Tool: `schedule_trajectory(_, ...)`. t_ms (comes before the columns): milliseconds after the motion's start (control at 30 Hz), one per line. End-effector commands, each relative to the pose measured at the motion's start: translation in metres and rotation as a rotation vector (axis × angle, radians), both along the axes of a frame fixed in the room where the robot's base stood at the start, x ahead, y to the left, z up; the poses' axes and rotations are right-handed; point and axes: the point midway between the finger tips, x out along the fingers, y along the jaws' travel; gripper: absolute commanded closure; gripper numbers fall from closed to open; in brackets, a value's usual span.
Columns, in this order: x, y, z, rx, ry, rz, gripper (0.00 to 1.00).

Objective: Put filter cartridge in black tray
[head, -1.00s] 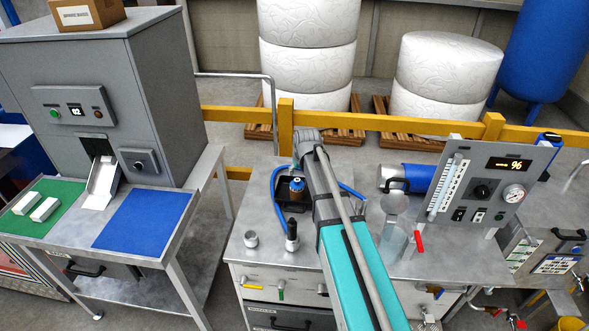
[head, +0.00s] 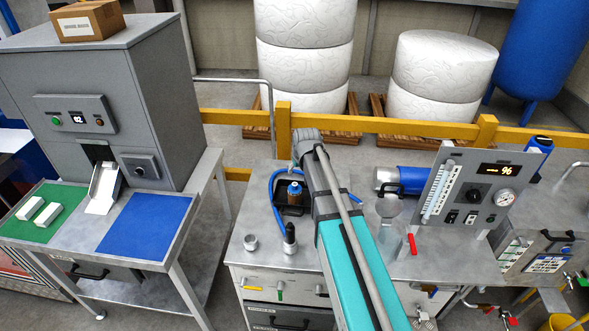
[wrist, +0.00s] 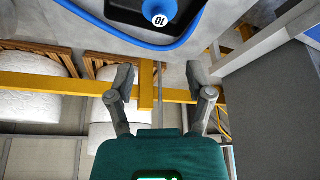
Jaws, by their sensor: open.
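The filter cartridge (head: 294,190), an amber-brown cylinder with a blue top, stands upright within the outline of the black tray (head: 281,210) on the middle bench. In the wrist view its round blue top (wrist: 158,12) has a white label reading 10, cut by the upper edge, with the dark tray (wrist: 112,12) around it. My gripper (wrist: 160,78) is open and empty, its fingers spread apart and clear of the cartridge. In the head view my arm hides the gripper. Whether the cartridge rests fully on the tray floor cannot be told.
A blue hose (head: 275,190) curves around the tray. A black-topped post (head: 290,236) and a small metal cup (head: 250,242) stand in front. A gauge panel (head: 470,200) is at right. A yellow rail (head: 400,125) runs behind.

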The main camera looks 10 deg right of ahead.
Motion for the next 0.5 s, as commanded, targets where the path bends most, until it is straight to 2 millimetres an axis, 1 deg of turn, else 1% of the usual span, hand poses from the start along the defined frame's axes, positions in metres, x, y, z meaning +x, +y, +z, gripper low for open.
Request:
schedule_trajectory(367, 0.0, 0.0, 0.0, 0.0, 0.001, 0.0, 0.33)
schedule_trajectory(433, -0.003, 0.001, 0.0, 0.0, 0.004, -0.001, 0.33)
schedule_trajectory(500, -0.011, 0.002, -0.001, 0.001, 0.015, -0.002, 0.33)
